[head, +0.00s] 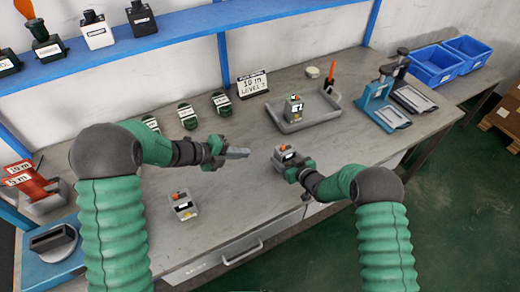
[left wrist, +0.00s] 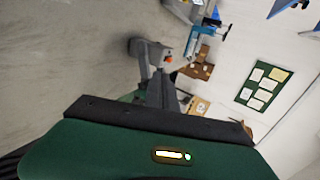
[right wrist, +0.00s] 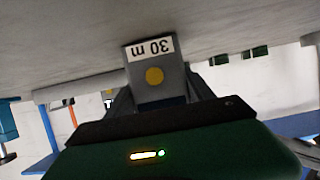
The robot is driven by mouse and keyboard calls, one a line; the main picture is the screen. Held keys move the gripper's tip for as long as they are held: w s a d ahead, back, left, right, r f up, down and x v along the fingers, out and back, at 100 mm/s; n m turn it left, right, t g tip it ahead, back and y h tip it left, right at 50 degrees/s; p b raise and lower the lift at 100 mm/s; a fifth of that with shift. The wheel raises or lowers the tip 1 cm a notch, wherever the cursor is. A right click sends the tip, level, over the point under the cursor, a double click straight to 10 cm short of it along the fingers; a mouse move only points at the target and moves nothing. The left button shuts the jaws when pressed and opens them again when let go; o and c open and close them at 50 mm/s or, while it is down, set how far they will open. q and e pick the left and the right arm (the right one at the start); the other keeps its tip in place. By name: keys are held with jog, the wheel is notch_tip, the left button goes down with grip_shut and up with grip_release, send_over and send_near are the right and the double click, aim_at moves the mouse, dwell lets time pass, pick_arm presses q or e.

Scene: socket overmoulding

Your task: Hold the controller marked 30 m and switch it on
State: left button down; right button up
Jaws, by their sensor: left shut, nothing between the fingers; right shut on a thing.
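The controller marked 30 m (head: 284,152) is a small grey box with an orange part on top. My right gripper (head: 293,164) is shut on it. In the right wrist view the controller (right wrist: 156,88) shows its 30 m label upside down and a round yellow spot. My left gripper (head: 238,154) is shut and empty, to the left of the controller and apart from it. In the left wrist view the orange part (left wrist: 168,59) shows beyond my left fingers (left wrist: 162,88). Whether the controller is on cannot be told.
A similar controller (head: 183,210) stands on the table (head: 235,205) near the front, and another (head: 294,112) stands in a grey tray (head: 335,116). A sign (head: 253,84) and several green devices (head: 187,116) stand farther back. The table between my grippers is clear.

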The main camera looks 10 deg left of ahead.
aim_at(284, 146)
pick_arm(q)
jog(key=x, duration=0.7)
jog(key=r+x, duration=0.1)
jog(key=x, duration=0.3)
jog(key=shift+w+d, duration=0.7)
jog(key=shift+d, duration=0.25)
jog(key=shift+w+d, duration=0.85)
jog(key=shift+d, duration=0.25)
pick_arm(e)
jog(key=shift+a, duration=0.1)
